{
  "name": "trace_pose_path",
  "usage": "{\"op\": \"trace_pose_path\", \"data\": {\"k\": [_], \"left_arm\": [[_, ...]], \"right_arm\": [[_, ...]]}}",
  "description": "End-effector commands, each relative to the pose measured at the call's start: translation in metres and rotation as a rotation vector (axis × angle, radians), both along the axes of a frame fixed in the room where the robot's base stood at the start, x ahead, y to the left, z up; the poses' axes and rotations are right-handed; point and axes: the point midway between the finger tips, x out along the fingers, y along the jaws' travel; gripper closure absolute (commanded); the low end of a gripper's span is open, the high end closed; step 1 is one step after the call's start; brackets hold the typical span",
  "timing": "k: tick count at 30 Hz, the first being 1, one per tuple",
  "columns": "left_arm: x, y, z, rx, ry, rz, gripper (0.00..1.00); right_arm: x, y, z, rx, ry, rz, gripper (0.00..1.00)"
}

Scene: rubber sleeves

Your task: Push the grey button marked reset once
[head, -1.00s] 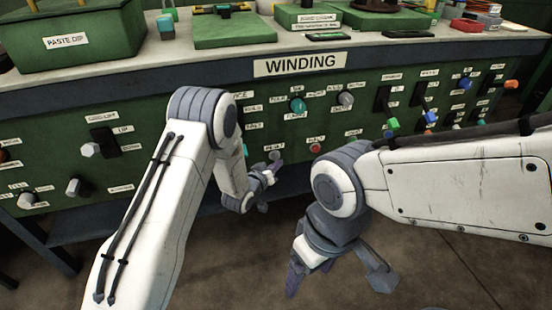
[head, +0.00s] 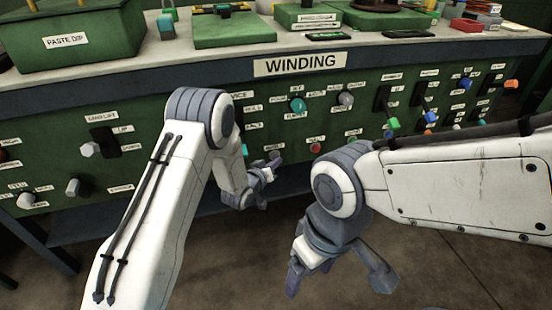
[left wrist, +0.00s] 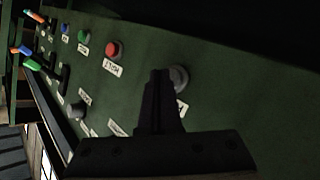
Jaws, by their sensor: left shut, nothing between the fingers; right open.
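The grey button (left wrist: 179,78) sits on the green panel in the left wrist view, with a white label (left wrist: 181,110) partly hidden below it. My left gripper (left wrist: 161,74) is shut and empty, its tips right beside the button and overlapping its edge in that view. I cannot tell whether they touch. In the head view my left gripper (head: 275,160) is at the lower panel, under a small white label (head: 274,148), and covers the button there. My right gripper (head: 338,284) is open and empty, low in front of the bench.
A red button (head: 315,148) is right of my left gripper and also shows in the left wrist view (left wrist: 114,49). A teal knob (head: 297,105) and a grey knob (head: 346,99) are above. Several switches fill the panel's right side. My right forearm crosses in front.

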Motion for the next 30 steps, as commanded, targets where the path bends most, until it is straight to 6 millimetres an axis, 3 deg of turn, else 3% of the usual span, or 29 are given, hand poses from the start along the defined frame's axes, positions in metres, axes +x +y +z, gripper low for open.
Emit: {"op": "trace_pose_path", "data": {"k": [19,30], "left_arm": [[0.004,0.001,0.000,0.000,0.001,0.001,1.00],[-0.010,-0.003,0.000,-0.001,0.001,0.000,1.00]], "right_arm": [[0.000,0.000,0.000,0.000,0.000,0.000,0.20],[0.000,0.000,0.003,0.000,0.000,0.000,0.20]]}}
